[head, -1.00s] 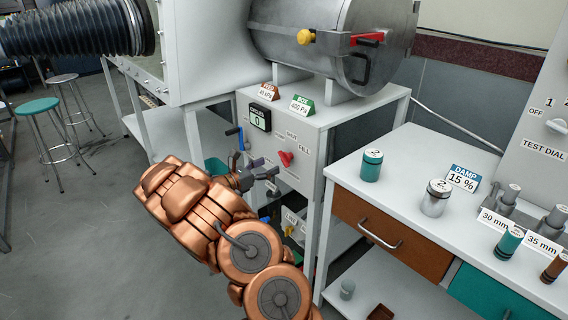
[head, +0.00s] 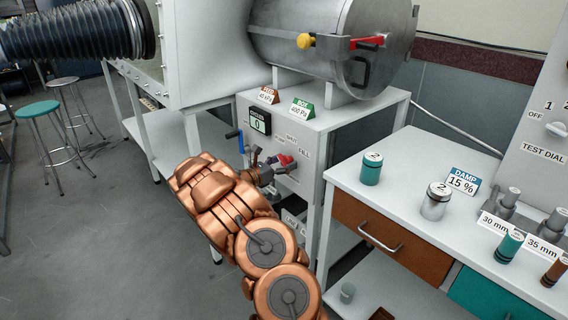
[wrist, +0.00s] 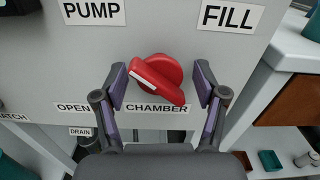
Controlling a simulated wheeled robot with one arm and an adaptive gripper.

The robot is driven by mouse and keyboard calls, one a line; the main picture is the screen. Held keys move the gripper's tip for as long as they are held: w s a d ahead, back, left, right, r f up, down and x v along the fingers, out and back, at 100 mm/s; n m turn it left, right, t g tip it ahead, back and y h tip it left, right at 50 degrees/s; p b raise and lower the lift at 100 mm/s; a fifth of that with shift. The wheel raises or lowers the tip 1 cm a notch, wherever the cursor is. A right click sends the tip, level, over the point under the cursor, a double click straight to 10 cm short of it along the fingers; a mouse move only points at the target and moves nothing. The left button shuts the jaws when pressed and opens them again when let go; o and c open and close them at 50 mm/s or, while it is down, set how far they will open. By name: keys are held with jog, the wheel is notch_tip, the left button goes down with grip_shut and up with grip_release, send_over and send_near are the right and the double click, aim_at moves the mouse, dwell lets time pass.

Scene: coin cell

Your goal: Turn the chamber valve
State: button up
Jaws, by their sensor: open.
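The chamber valve is a red knob (wrist: 160,78) with a white stripe along its handle, on a grey panel. In the wrist view its handle is tilted, the striped end toward upper left. A "CHAMBER" label is just below it, with "PUMP", "FILL" and "OPEN" labels around. My gripper (wrist: 160,84) is open, with one finger on each side of the knob; a gap shows on both sides. In the head view the red knob (head: 286,160) is partly hidden by my gripper (head: 277,168), which is close to the panel.
A steel chamber (head: 330,40) with a yellow knob and red handle sits above the panel. A blue-handled lever (head: 238,138) is left of the valve. A white bench (head: 400,165) with jars stands to the right. Below the panel is a "DRAIN" label (wrist: 80,132).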

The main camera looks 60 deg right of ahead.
jog(key=shift+c, duration=0.4)
jog(key=c, duration=1.1)
jog(key=shift+o, duration=0.2)
jog(key=shift+f+b, duration=0.1)
jog(key=shift+b, duration=0.25)
jog(key=m+b, duration=0.2)
jog(key=b, duration=0.1)
jog(key=m+b, duration=0.2)
jog(key=shift+f+m+b, duration=0.2)
jog(key=shift+m+b, duration=0.1)
jog(key=shift+b, duration=0.1)
jog(key=m+b, duration=0.5)
jog(key=b, duration=0.1)
jog(key=shift+b, duration=0.4)
jog(key=m+b, duration=0.6)
jog(key=b, duration=0.2)
jog(key=shift+m, duration=0.4)
jog(key=m+b, duration=0.1)
jog(key=b, duration=0.1)
jog(key=m+b, duration=0.2)
jog(key=shift+r, duration=0.25)
jog(key=shift+m, duration=0.4)
